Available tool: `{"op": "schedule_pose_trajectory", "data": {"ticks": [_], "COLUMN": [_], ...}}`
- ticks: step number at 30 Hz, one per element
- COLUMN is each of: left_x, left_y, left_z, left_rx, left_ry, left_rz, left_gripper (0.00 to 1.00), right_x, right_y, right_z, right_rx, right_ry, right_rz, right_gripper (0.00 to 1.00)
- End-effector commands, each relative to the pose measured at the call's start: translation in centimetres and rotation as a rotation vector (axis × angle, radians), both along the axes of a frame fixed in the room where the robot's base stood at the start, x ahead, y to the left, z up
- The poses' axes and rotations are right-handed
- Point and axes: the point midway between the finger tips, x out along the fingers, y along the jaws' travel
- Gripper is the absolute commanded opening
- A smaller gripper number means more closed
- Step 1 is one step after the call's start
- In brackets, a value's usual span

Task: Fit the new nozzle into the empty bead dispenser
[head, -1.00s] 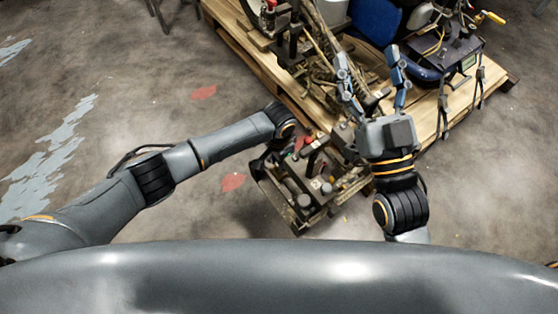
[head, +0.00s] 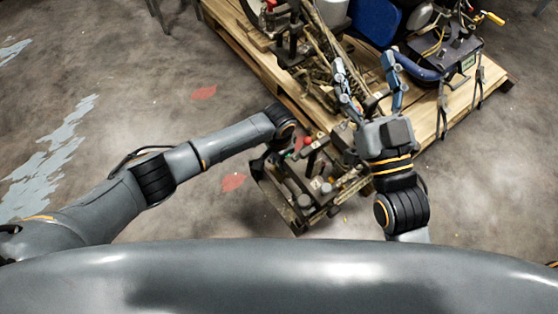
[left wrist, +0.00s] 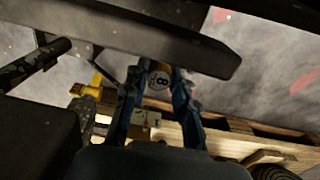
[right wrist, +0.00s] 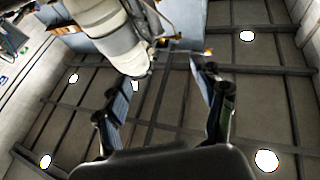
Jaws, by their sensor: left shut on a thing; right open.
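In the head view my left arm reaches in from the left over a low cart (head: 290,208), and its gripper is largely hidden behind the wrist. I cannot tell whether this is the nozzle. My right gripper (head: 363,65) is open and empty, its fingers pointing up the picture above the pallet's near edge. I cannot make out the empty bead dispenser for certain.
A wooden pallet (head: 455,112) carries machinery, a blue panel (head: 376,18) and a dark box with a small display (head: 452,52). The cart holds several dark parts and a red knob (head: 308,140). A dark beam (left wrist: 130,38) crosses close above the left fingers. The floor at left is clear.

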Motion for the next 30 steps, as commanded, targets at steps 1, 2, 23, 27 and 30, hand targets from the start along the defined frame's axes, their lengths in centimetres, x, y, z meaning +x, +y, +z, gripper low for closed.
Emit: {"op": "schedule_pose_trajectory", "data": {"ticks": [1, 2, 23, 27, 30], "left_x": [0.0, 0.0, 0.0, 0.0, 0.0], "left_y": [0.0, 0.0, 0.0, 0.0, 0.0], "left_z": [0.0, 0.0, 0.0, 0.0, 0.0], "left_rx": [0.0, 0.0, 0.0, 0.0, 0.0], "left_ry": [0.0, 0.0, 0.0, 0.0, 0.0], "left_rz": [0.0, 0.0, 0.0, 0.0, 0.0], "left_gripper": [0.0, 0.0, 0.0, 0.0, 0.0], "right_x": [0.0, 0.0, 0.3, 0.3, 0.3], "right_y": [0.0, 0.0, 0.0, 0.0, 0.0], "right_z": [0.0, -0.1, -1.1, -1.2, -1.2], "right_rx": [-0.001, -0.002, -0.016, -0.016, -0.017], "right_ry": [0.004, 0.007, 0.063, 0.066, 0.066], "right_rz": [0.0, 0.0, -0.002, -0.003, -0.003], "right_gripper": [0.69, 0.69, 0.69, 0.69, 0.69]}}
